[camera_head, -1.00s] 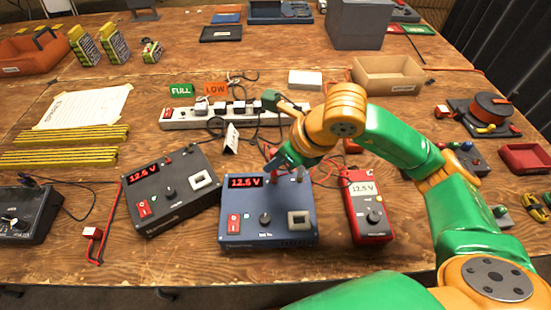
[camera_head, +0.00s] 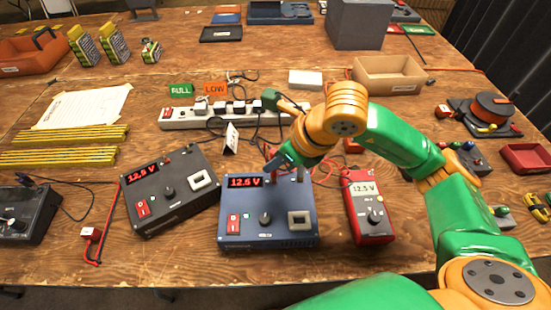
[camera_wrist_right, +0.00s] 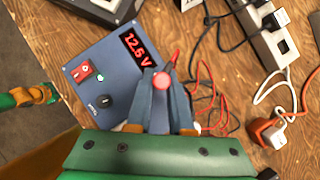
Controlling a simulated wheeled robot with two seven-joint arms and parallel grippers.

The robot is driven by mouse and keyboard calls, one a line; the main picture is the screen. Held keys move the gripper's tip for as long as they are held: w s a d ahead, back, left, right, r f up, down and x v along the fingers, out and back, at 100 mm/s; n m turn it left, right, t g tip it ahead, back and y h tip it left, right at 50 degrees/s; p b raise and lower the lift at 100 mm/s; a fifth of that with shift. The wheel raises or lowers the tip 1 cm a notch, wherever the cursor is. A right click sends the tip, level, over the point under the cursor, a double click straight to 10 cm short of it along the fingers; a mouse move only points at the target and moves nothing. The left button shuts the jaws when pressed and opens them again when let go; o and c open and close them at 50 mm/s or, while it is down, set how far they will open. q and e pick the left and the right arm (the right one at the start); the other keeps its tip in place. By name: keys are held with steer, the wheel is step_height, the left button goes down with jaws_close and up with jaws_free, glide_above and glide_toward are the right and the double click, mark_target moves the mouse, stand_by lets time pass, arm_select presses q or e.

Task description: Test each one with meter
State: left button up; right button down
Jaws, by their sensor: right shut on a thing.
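The red meter (camera_head: 368,222) lies right of centre, its display reading about 12.5 V. A blue charger (camera_head: 267,225) stands beside it with a red display near 12.5 V; it also shows in the right wrist view (camera_wrist_right: 105,62). A dark grey charger (camera_head: 175,212) to its left is lit with a similar reading. My right gripper (camera_head: 275,166) is at the blue charger's back edge. In the right wrist view its fingers (camera_wrist_right: 163,88) are shut on a red-tipped probe (camera_wrist_right: 163,80). Whether the probe touches a terminal is hidden. My left gripper is not visible.
A white power strip (camera_head: 190,122) with plugs, FULL (camera_head: 181,91) and LOW (camera_head: 215,89) cards lie behind the chargers. A black box (camera_head: 25,218) sits at left, yellow rulers (camera_head: 60,157) behind it. Loose red and black leads surround the gripper. A cardboard tray (camera_head: 388,82) stands behind the arm.

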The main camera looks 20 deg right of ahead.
steer(key=shift+f+b, duration=0.3)
steer(key=shift+b, duration=0.1)
stand_by(0.4)
steer(key=shift+c, duration=2.1)
jaws_free()
step_height(320, 180, up, 8)
steer(key=p, duration=0.5)
steer(key=shift+f+p, duration=0.15)
steer(key=shift+p, duration=0.25)
